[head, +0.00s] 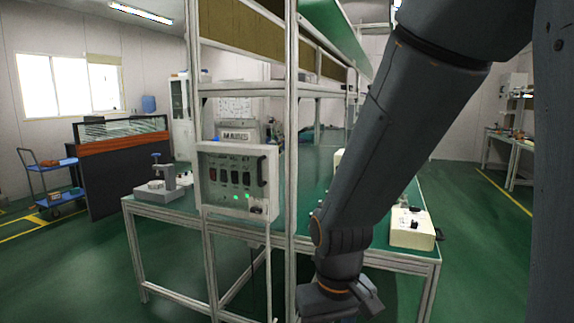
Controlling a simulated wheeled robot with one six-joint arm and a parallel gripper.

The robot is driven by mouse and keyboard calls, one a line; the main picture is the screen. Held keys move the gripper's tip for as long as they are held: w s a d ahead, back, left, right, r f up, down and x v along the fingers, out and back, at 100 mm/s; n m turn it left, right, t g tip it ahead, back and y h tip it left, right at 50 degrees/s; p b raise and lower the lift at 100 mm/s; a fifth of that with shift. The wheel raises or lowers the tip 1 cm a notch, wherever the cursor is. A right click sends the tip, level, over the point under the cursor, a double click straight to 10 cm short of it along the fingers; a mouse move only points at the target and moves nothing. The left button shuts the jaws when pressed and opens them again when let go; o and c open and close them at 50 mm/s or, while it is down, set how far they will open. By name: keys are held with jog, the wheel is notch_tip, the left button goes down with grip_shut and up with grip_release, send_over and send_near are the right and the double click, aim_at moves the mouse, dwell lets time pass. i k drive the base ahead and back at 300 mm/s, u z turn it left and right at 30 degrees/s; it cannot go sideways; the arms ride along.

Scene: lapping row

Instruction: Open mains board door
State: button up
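The mains board (235,180) is a pale grey box fixed to the upright frame posts at the front of the green workbench. Its front carries a row of dark switches, green lit lamps and a dark handle (262,170) near the right edge. The front looks shut. My arm comes down from the upper right, and its wrist is at the bottom, to the right of and below the board. My gripper's fingers are below the frame edge, so their state is hidden. The arm is apart from the board in the picture.
The green workbench (165,208) extends behind the board, with a small press (158,182) on its left and a cream box (412,228) on its right. A blue trolley (55,185) stands far left. Green floor is clear at front left.

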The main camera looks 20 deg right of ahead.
aim_at(264, 155)
jog(key=z, duration=0.05)
jog(key=i, duration=0.65)
jog(key=u, duration=0.6)
jog(key=i, duration=0.5)
jog(key=u, duration=0.5)
